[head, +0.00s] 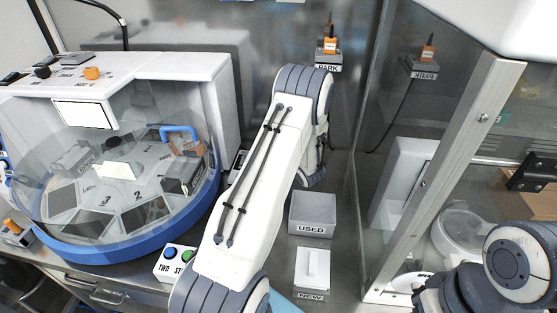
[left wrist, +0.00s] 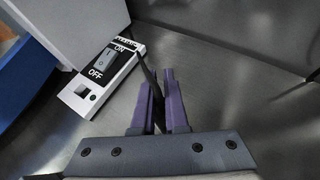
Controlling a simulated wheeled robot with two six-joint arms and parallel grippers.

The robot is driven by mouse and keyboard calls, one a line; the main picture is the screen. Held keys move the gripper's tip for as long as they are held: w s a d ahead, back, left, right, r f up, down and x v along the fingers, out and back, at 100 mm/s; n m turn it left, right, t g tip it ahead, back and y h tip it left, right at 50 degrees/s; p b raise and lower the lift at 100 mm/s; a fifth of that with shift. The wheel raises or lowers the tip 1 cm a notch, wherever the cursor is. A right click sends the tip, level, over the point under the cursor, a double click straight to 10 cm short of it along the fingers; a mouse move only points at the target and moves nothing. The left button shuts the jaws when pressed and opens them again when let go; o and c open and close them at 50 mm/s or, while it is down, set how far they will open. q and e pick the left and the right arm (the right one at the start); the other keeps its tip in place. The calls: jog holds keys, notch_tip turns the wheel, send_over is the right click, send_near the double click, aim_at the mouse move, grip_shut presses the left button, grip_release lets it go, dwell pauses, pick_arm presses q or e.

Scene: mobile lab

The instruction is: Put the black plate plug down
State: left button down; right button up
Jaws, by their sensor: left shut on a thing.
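In the left wrist view my left gripper (left wrist: 157,80) has its two purple fingers shut on a thin black thing (left wrist: 149,74), which I take to be the black plate plug. It sticks out beyond the fingers towards a white switch box (left wrist: 122,68) marked ON and OFF, with a small socket at its near end. The fingers are to the right of the box, over bare grey bench. Whether the plug touches the bench is unclear. In the head view my arm hides the left gripper and the plug. My right gripper is not in view.
A clear-lidded machine with a blue rim (head: 125,247) stands at left. A USED box (head: 312,213), a NEW box (head: 312,272) and a button box (head: 175,262) stand near my arm. A PARK holder (head: 328,62) with an orange item is at the back. Glass closes the right side.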

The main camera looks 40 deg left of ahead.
pick_arm(q)
jog(key=c, duration=0.9)
grip_release()
jog(key=shift+f, duration=0.1)
jog(key=shift+c, duration=0.2)
jog(key=shift+r+p, duration=0.8)
jog(key=shift+p, duration=0.1)
jog(key=s+d+r+n+g+b, duration=0.1)
jog(key=s+d+r+n, duration=0.1)
jog(key=s+d+r, duration=0.3)
jog(key=s+d+r+n+b, duration=0.1)
jog(key=s+d+r, duration=0.25)
jog(key=d, duration=0.45)
jog(key=s+d+r+n+g+h, duration=0.2)
jog(key=s+d+n+h, duration=0.4)
jog(key=s+d, duration=0.6)
jog(key=s+d+r+n+g+h, duration=0.2)
jog(key=s+d+r+n+h, duration=0.3)
jog(key=s+d, duration=0.8)
jog(key=d+n, duration=0.2)
jog(key=d, duration=0.1)
jog(key=shift+g+h, duration=0.3)
jog(key=shift+h, duration=0.1)
